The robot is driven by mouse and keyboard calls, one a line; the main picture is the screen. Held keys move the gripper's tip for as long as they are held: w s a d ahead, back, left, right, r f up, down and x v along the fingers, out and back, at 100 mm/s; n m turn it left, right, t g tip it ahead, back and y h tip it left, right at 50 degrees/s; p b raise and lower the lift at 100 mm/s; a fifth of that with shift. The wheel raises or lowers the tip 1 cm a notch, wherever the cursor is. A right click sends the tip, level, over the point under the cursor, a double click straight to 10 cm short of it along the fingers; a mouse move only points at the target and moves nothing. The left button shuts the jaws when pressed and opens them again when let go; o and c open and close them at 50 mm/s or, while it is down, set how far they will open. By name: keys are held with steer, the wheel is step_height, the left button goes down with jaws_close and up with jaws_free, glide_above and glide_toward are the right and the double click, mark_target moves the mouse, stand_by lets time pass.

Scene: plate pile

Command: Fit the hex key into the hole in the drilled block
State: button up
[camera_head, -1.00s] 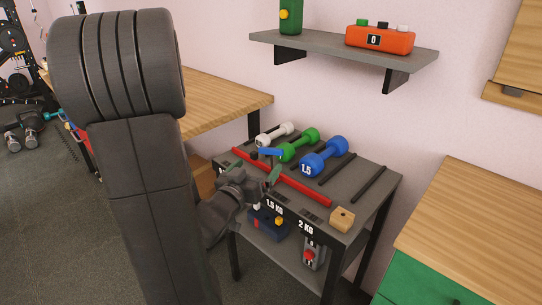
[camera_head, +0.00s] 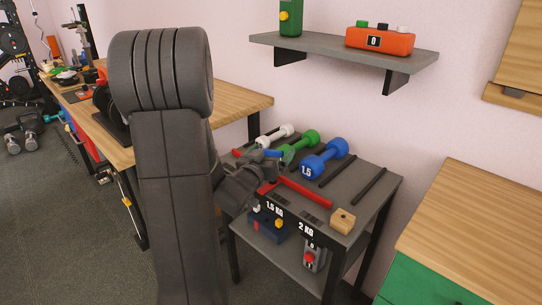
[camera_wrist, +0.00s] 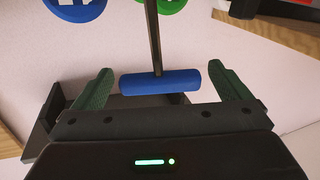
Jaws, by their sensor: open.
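The hex key has a blue bar handle (camera_wrist: 160,81) and a dark shaft (camera_wrist: 154,35) that runs up the picture in the wrist view. In the head view its blue handle (camera_head: 272,153) shows in part beside my gripper. My gripper (camera_wrist: 161,88) is open, with green fingers on either side of the handle and a gap at each end. The drilled block (camera_head: 343,219) is pale wood with a dark hole and sits on the front right corner of the rack's top, apart from my gripper.
White (camera_head: 275,135), green (camera_head: 303,143) and blue (camera_head: 324,159) dumbbells lie on the rack's dark top (camera_head: 368,178), behind my gripper. A red bar (camera_head: 303,193) runs along its front. A wooden worktop (camera_head: 480,220) stands at right. A wall shelf (camera_head: 340,52) hangs above.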

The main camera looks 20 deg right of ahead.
steer(key=shift+c, duration=0.5)
steer(key=c, duration=1.1)
steer(key=shift+o, duration=0.2)
steer(key=shift+r, duration=0.1)
step_height(320, 180, up, 10)
steer(key=p, duration=0.3)
